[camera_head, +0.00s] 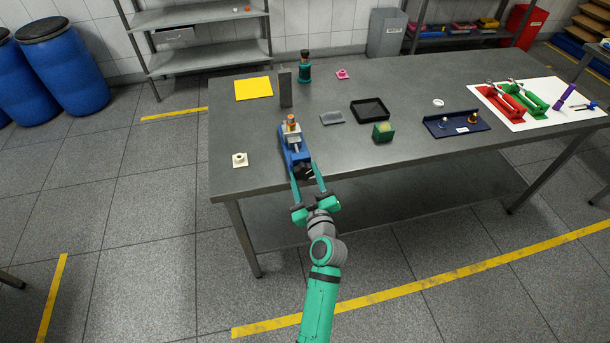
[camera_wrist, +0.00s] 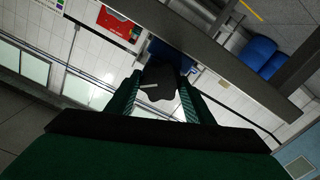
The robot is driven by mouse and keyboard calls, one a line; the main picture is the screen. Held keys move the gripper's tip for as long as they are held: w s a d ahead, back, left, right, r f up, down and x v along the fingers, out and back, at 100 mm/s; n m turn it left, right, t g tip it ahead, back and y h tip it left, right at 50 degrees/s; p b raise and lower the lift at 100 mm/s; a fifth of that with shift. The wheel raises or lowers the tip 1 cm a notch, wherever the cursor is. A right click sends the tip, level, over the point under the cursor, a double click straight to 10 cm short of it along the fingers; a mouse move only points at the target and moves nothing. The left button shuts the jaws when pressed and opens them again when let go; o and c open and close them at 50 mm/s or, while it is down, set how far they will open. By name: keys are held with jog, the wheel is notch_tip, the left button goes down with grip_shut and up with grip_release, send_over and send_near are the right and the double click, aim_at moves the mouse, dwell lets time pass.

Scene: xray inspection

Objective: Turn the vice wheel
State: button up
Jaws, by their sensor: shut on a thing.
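The vice (camera_head: 293,144) is blue with a grey jaw part and stands near the front left edge of the table. An orange-topped piece (camera_head: 291,124) sits at its jaws. The dark vice wheel (camera_head: 304,171) is at the vice's near end; in the wrist view the wheel (camera_wrist: 160,82) lies between my fingers, with a pale bar across it. My gripper (camera_head: 306,175) reaches in from the front, its two green fingers one on each side of the wheel and shut on it. The wheel's far side is hidden.
The grey table (camera_head: 240,130) has a cream flanged part (camera_head: 240,159) left of the vice. A grey upright block (camera_head: 285,88) stands behind it. A green block (camera_head: 382,131), a black tray (camera_head: 370,110) and a blue tray (camera_head: 456,124) are to the right. The floor in front is clear.

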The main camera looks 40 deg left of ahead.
jog(key=shift+w+d+m, duration=0.1)
jog(key=shift+d+m, duration=0.05)
jog(key=shift+m, duration=0.45)
jog(key=m, duration=0.3)
jog(key=shift+m, duration=0.3)
jog(key=m, duration=0.2)
jog(key=shift+m, duration=0.3)
jog(key=m, duration=1.1)
jog(key=shift+m, duration=2.4)
jog(key=o, duration=1)
jog(key=shift+o, duration=0.2)
jog(key=shift+f, duration=0.1)
